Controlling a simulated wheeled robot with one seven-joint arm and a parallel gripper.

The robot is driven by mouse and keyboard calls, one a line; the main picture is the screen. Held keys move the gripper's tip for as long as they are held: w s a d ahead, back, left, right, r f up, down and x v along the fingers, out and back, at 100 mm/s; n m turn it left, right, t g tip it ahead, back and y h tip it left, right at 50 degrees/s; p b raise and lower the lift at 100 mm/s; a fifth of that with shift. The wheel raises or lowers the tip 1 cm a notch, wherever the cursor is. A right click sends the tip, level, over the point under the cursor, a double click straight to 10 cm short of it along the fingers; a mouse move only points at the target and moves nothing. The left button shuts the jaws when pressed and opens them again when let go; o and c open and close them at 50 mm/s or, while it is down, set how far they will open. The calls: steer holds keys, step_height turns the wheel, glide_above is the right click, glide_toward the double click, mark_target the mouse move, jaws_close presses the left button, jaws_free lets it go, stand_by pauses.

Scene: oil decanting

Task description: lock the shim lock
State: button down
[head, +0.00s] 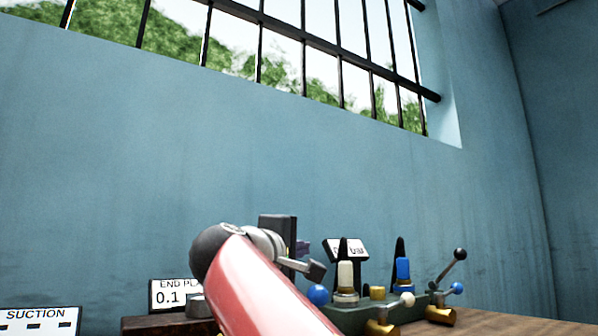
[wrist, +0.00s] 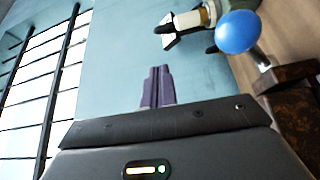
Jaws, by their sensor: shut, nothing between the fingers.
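My gripper (head: 303,247) is shut and empty; its purple fingers also show, pressed together, in the wrist view (wrist: 158,72). It is raised in front of the wall, above the bench fittings. A lever with a blue ball (head: 318,294) shows low in the head view, beside my red arm. The same ball is large in the wrist view (wrist: 237,32), on a grey stem by a dark brown block (wrist: 287,75). The fingers are apart from it. No part is labelled as the shim lock, so I cannot tell which it is. My arm hides much of the block.
A green manifold (head: 428,300) with brass valves and a black-ball lever (head: 453,269) stands at right. An END PL sign (head: 174,294) reads 0.1 at left, near a SUCTION sign (head: 40,321). Bare bench (head: 490,325) shows at lower right. A barred window is above.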

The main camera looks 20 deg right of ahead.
step_height(320, 180, up, 13)
steer(key=p, duration=0.6)
steer(key=shift+p, duration=0.3)
steer(key=shift+s, duration=0.1)
